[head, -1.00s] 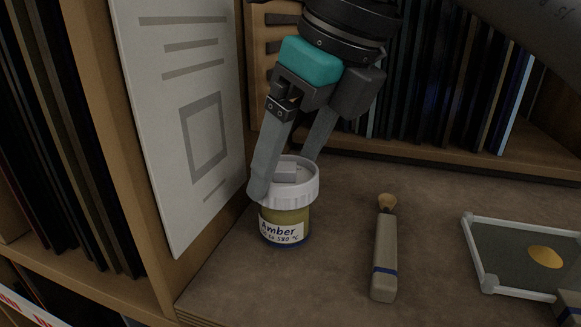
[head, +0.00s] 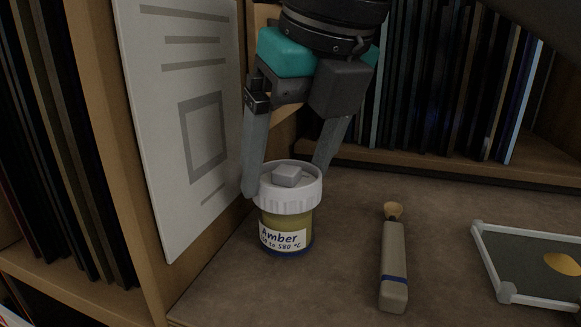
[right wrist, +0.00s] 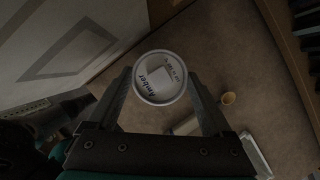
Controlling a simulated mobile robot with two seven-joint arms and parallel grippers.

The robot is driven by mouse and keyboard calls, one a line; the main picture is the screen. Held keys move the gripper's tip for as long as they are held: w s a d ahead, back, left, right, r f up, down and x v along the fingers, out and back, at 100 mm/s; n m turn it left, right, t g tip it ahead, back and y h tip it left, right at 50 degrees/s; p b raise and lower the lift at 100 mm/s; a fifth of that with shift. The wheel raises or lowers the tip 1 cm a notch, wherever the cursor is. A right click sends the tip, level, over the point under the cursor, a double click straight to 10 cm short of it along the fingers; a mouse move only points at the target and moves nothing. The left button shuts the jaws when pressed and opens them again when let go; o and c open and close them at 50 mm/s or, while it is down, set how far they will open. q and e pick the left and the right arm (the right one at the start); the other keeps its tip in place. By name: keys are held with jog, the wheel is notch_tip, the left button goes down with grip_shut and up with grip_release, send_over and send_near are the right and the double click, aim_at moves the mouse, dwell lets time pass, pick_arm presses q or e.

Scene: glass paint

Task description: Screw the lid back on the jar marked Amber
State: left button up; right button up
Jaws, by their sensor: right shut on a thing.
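The jar marked Amber (head: 287,241) stands upright on the brown worktop, with a white label and yellowish contents in the head view. Its white ribbed lid (head: 290,199) sits level on the jar's mouth, with a small raised grey block (head: 288,174) on top. The lid also shows from above in the right wrist view (right wrist: 160,96), with "Amber" written on it. My right gripper (head: 285,181) comes from above and is shut on the lid, one finger at each side. The threads under the lid are hidden. My left gripper is not in view.
A brush (head: 394,265) with a thick grey handle lies right of the jar. A framed dark glass panel (head: 530,262) with an amber spot is at the far right. A white board (head: 185,125) stands close on the left. Shelves of upright panes (head: 435,95) line the back.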

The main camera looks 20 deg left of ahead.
jog(key=m+h+b, duration=0.1)
jog(key=m, duration=0.2)
jog(key=shift+a+f+t+b, duration=0.1)
jog(key=shift+f+t+b, duration=0.05)
jog(key=shift+t+b, duration=0.2)
jog(key=shift+m, duration=0.5)
jog(key=shift+m+t+h+b, duration=0.4)
jog(key=shift+m+b, duration=0.15)
jog(key=shift+m, duration=0.35)
jog(key=m+h, duration=0.1)
jog(key=m, duration=0.3)
jog(key=shift+a+h+b, duration=0.15)
jog(key=shift+h+b, duration=0.2)
jog(key=shift+h, duration=0.05)
jog(key=o, duration=1)
jog(key=shift+o, duration=0.2)
